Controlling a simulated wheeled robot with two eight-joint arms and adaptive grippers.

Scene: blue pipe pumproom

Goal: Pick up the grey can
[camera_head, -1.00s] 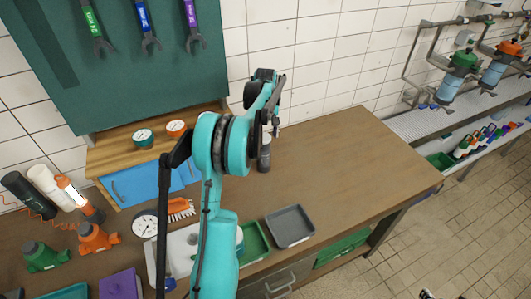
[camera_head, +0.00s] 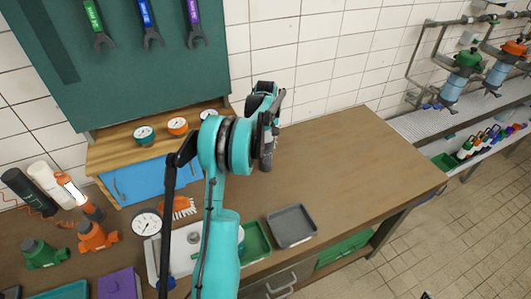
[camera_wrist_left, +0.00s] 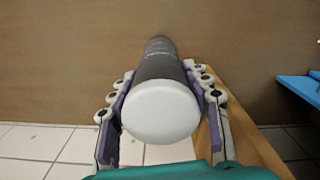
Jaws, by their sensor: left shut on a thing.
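The grey can (camera_head: 267,159) is near the back of the wooden workbench, partly hidden behind my left arm. In the left wrist view the can (camera_wrist_left: 162,68) has a dark grey body and a round white end facing the camera. My left gripper (camera_head: 268,132) is around the can, and in the wrist view the fingers of this gripper (camera_wrist_left: 163,105) press on its two sides. I cannot tell whether the can's base touches the bench. My right gripper is not in view.
The bench top (camera_head: 335,150) is clear right of the can. A grey tray (camera_head: 291,226) and a green tray (camera_head: 255,243) lie at the front. A blue-fronted wooden cabinet (camera_head: 150,180) with gauges stands left of the can. The tiled wall is close behind.

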